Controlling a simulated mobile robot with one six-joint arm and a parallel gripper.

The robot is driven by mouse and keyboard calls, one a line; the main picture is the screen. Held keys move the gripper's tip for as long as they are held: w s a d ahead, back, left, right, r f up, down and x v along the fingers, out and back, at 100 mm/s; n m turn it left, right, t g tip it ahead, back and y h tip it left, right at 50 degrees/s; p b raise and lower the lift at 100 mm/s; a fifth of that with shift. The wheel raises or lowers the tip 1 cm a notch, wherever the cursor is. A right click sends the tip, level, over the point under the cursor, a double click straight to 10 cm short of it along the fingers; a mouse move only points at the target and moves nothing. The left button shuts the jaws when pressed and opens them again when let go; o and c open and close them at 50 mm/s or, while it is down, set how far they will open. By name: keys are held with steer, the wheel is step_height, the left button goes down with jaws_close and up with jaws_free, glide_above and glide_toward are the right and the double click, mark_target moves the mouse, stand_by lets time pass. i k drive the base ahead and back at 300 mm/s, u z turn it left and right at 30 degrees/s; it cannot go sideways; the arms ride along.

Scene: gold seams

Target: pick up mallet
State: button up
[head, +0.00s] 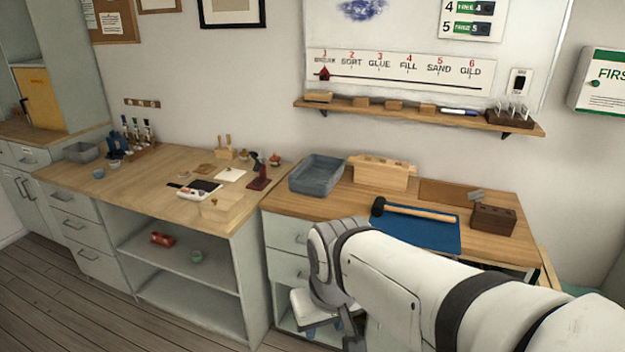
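The mallet (415,212) lies on a blue mat (425,235) on the right-hand workbench. Its black head is at the left and its light wooden handle points right. My white arm reaches in from the lower right and bends down in front of this bench. My gripper (350,335) hangs low in front of the bench, below the worktop and apart from the mallet. Its fingers are small, dark and partly cut off by the picture's bottom edge, so their opening cannot be made out.
A grey tray (316,175) and a wooden block rack (381,173) stand behind and left of the mat. A dark wooden block with holes (493,219) stands right of it. A wall shelf (420,112) hangs above. The left bench (150,170) holds bottles and small tools.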

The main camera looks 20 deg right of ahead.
mark_target(380, 205)
steer(key=z, duration=0.25)
steer(key=i, duration=1.3)
steer(key=z, duration=0.85)
steer(key=i, duration=0.2)
steer(key=z, duration=0.15)
steer(key=k, duration=0.6)
steer(key=z, duration=0.2)
steer(key=i, duration=0.65)
steer(key=u, duration=0.15)
